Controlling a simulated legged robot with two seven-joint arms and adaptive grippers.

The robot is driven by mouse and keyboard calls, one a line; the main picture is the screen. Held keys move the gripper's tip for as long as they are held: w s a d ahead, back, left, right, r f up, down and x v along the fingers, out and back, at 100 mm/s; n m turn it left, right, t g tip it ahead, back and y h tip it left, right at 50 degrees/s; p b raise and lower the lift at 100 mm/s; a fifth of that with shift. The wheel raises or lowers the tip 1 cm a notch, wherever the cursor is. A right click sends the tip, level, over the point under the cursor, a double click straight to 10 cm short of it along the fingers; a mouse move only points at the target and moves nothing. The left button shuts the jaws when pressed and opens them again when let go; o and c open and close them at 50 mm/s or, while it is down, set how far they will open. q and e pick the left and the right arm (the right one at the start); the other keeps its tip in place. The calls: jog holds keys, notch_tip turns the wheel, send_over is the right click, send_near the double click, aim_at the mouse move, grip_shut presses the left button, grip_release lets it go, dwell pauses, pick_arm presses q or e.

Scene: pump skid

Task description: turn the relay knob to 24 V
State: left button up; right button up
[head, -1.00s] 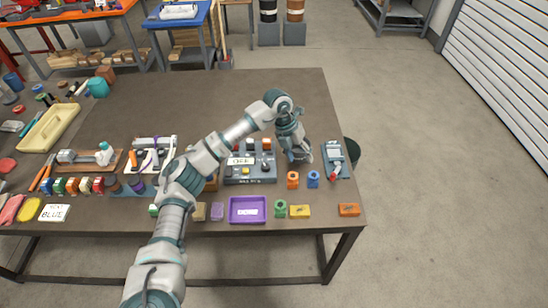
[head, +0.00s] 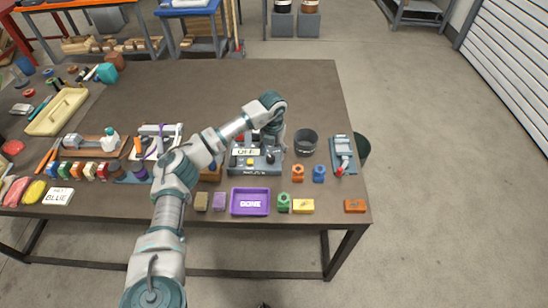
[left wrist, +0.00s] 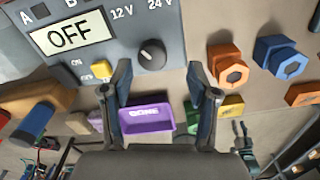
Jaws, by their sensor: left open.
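The grey relay panel (head: 255,170) lies on the table in the head view, with a display reading OFF. In the left wrist view the panel (left wrist: 178,40) carries the display (left wrist: 68,33), the labels 12 V and 24 V, and a yellow button (left wrist: 102,69). The black relay knob (left wrist: 152,53) sits below the two labels, with a pale mark at its upper left. My left gripper (head: 272,148) is over the panel's right part. In the wrist view its open fingers (left wrist: 160,68) point at the panel, with the knob framed between the tips. Contact cannot be told. My right gripper is out of view.
An orange nut block (head: 298,173) and a blue one (head: 319,173) stand right of the panel. A dark round container (head: 305,142) and a grey device (head: 342,155) are beyond. A purple tray (head: 250,202) lies in front. The table's back right is clear.

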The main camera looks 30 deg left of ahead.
aim_at(270, 158)
pick_arm(q)
jog(key=f, duration=0.1)
jog(key=a+f, duration=0.1)
jog(key=shift+f, duration=0.3)
jog(key=shift+a+f, duration=0.45)
jog(key=shift+f, duration=0.05)
jog(key=shift+d+r, duration=0.15)
jog(key=shift+d, duration=0.2)
jog(key=shift+c, duration=0.8)
jog(key=shift+d+r, duration=0.1)
jog(key=shift+d, duration=0.25)
jog(key=c, duration=0.8)
grip_shut()
jog(key=shift+a, duration=0.35)
jog(key=shift+d+m+p, duration=0.15)
jog(key=shift+m+p, duration=0.25)
jog(key=shift+m, duration=0.6)
jog(key=m+p, duration=0.1)
jog(key=m, duration=0.5)
jog(key=shift+p, duration=0.35)
jog(key=shift+m, duration=1.9)
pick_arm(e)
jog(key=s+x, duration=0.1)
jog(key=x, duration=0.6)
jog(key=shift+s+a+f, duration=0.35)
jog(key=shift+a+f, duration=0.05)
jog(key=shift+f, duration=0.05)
